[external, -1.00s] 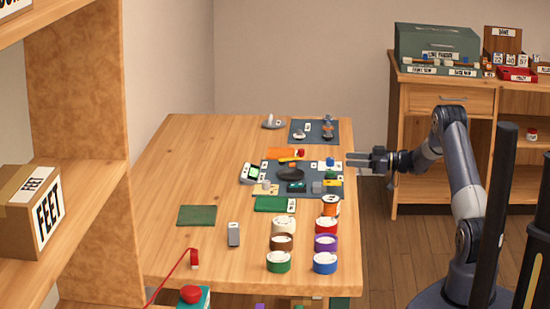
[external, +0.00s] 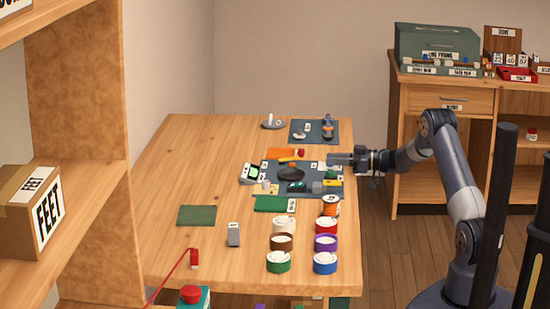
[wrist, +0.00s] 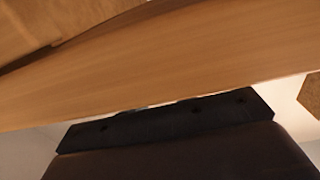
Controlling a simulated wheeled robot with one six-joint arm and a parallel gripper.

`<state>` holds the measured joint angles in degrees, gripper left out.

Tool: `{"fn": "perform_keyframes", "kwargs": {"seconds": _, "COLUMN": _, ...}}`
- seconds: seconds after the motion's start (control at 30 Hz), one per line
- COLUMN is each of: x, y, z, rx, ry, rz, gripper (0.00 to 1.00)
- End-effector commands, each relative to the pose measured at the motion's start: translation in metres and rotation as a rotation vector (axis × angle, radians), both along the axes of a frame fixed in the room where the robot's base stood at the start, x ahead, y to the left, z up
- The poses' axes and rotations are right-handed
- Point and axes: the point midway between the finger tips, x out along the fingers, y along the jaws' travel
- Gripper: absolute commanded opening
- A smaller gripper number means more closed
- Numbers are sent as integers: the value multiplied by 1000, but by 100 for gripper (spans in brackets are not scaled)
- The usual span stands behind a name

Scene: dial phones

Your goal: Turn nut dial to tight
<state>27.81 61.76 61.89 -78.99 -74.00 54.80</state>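My gripper (external: 334,159) reaches in from the right over the right edge of the wooden table (external: 180,165), above the right part of a dark grey mat (external: 262,190). I cannot tell whether its fingers are open or shut. The mat carries several small parts, among them a black oval piece (external: 290,174), a grey block (external: 317,187) and a yellow piece (external: 333,183). The nut dial cannot be told apart among them. The gripper hides part of the mat's right side. The wrist view shows mostly a wood surface (wrist: 170,60) and a dark bar of my gripper.
A white device with a green screen (external: 252,173) stands left of the mat. Several coloured round tubs, including a red one (external: 326,227), stand at the front right. A second dark mat (external: 300,125) lies at the back. The table's left side is mostly clear.

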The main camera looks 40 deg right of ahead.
Motion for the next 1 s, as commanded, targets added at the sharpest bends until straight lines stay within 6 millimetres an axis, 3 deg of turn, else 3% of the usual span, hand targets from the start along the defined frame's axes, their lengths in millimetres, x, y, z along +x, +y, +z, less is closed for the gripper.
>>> {"fn": "perform_keyframes", "kwargs": {"seconds": 0.3, "x": 0, "y": 0, "z": 0, "rx": 0, "ry": 0, "rz": 0, "gripper": 2}}
{"fn": "perform_keyframes", "kwargs": {"seconds": 1.0, "x": -2, "y": 3, "z": 1, "rx": 0, "ry": -1, "rz": -264, "gripper": 2}}
